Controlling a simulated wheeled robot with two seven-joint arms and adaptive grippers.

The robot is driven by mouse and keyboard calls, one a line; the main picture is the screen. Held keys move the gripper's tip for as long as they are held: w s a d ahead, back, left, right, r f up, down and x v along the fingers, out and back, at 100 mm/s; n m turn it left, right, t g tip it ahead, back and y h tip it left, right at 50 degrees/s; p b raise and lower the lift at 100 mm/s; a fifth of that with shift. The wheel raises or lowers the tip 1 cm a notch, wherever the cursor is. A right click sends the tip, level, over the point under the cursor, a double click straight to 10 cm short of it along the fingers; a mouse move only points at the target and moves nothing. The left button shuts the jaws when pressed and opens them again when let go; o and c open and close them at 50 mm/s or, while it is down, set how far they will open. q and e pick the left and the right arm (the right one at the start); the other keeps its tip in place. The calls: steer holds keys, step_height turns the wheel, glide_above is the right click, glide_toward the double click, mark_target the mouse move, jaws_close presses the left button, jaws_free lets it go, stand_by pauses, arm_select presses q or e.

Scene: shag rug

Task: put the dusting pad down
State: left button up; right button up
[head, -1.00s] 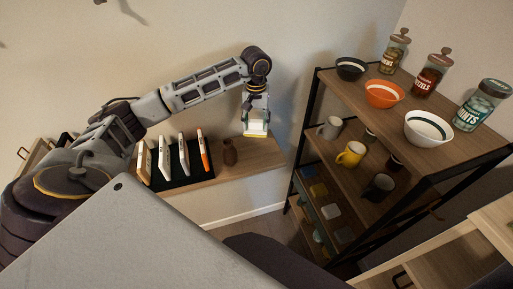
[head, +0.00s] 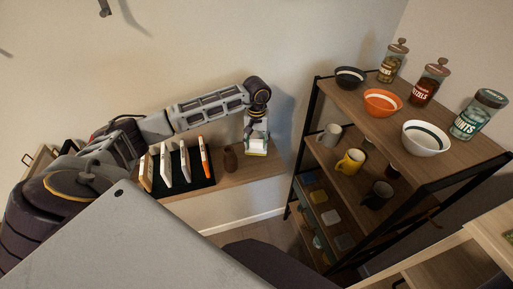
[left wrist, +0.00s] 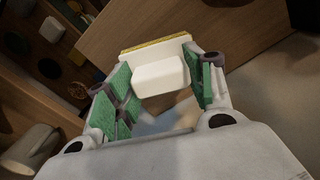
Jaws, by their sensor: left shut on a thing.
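The dusting pad (head: 256,147) is a white block with a yellowish underside. My left gripper (head: 257,138) is shut on it, pointing down at the right part of the wall shelf (head: 232,176). In the left wrist view the pad (left wrist: 160,74) sits between the green-lined fingers of the gripper (left wrist: 157,88), its yellow edge facing the wooden surface. The pad is at or very close to the shelf top; I cannot tell if it touches. My right gripper is not in view.
A shelving unit (head: 455,163) with bowls, jars and mugs stands to the right.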

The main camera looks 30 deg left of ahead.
mark_target(257, 147)
arm_select(q)
steer(key=shift+f+p, duration=0.4)
steer(key=shift+f, duration=1.45)
steer(key=shift+f, duration=0.1)
steer(key=o, duration=1.1)
steer(key=shift+o, duration=0.2)
steer(key=shift+r, duration=0.25)
steer(key=shift+r+b, duration=1.4)
steer(key=shift+r, duration=4.5)
